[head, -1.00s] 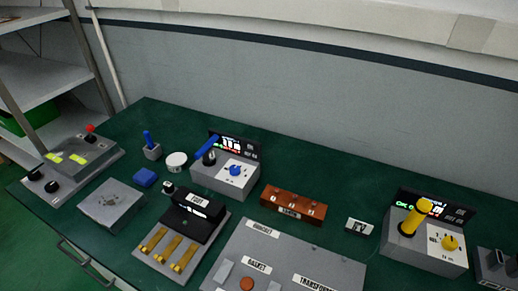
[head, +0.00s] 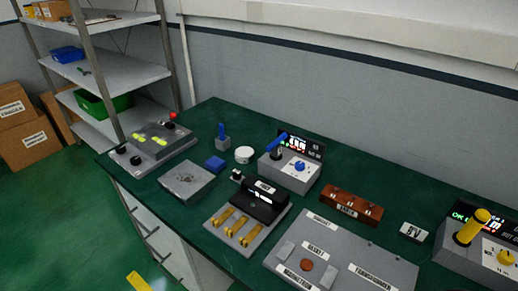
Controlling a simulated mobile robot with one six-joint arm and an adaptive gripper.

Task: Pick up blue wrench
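No blue thing in the head view can be made out clearly as a wrench. A small upright blue piece (head: 221,130) stands in a grey block on the green workbench (head: 215,108). A blue lever (head: 277,142) leans on a grey control box (head: 284,174) with a blue knob and a lit display. My gripper is not in view.
A metal shelf (head: 124,74) with a blue bin (head: 67,54) and a green crate (head: 104,101) stands at the left. Cardboard boxes (head: 24,143) sit on the green floor. A grey labelled board (head: 340,258) and a yellow-lever box (head: 488,246) occupy the bench's right part.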

